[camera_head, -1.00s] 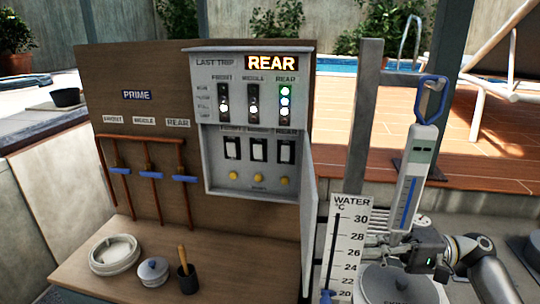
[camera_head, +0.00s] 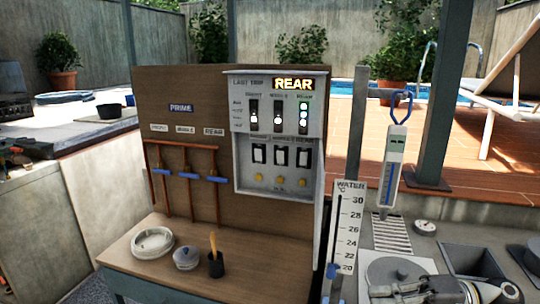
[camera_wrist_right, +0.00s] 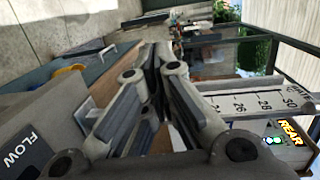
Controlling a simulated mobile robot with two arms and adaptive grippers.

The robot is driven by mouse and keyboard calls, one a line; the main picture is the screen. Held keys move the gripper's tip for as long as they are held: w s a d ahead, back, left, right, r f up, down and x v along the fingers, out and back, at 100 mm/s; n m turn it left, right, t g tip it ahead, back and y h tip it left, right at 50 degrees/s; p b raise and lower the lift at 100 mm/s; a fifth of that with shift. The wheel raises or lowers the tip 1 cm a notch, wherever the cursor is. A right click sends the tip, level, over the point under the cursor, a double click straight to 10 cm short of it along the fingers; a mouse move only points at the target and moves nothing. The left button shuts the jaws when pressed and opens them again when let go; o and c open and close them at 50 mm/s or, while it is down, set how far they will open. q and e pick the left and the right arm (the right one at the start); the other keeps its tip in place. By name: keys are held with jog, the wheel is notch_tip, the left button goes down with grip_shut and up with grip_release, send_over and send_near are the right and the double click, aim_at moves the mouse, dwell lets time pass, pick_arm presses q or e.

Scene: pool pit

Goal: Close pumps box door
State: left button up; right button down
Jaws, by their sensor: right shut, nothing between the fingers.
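The pumps box (camera_head: 277,135) is a pale grey box on a brown board, with a lit REAR sign, switches and yellow buttons in plain view. A narrow pale panel, seemingly its door (camera_head: 321,215), stands nearly edge-on at the lower right side; the front is uncovered. My right gripper (camera_head: 385,290) is at the bottom right, in front of the box and right of the water scale. In the right wrist view its fingers (camera_wrist_right: 160,55) meet, shut and empty.
The water scale (camera_head: 348,225) on a grey post stands just right of the box. A thermometer (camera_head: 393,165) hangs behind it. A wooden ledge below holds bowls (camera_head: 153,242) and a dark cup (camera_head: 216,263). A FLOW label (camera_wrist_right: 30,148) is close in the wrist view.

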jog(key=s+a+f+n+h, duration=0.1)
jog(key=s+a+f+h, duration=0.2)
jog(key=f, duration=0.5)
jog(key=s+a+f+n+h, duration=0.1)
jog(key=s+a+f+h, duration=0.15)
jog(key=s+f, duration=0.35)
jog(key=s+a+f+n+h, duration=0.1)
jog(key=s+a+f+h, duration=0.2)
jog(key=f, duration=0.6)
jog(key=s+d+f+t+h, duration=0.1)
jog(key=s+d+h, duration=0.65)
jog(key=s, duration=0.35)
notch_tip(320, 180, down, 25)
jog(key=g, duration=0.1)
jog(key=s+d+f+n+g, duration=0.1)
jog(key=s+d+f, duration=0.1)
jog(key=s+f, duration=1.5)
jog(key=shift+s+d+f+g+h, duration=0.2)
jog(key=shift+d+f+g+h, duration=0.1)
jog(key=shift+d+f, duration=0.05)
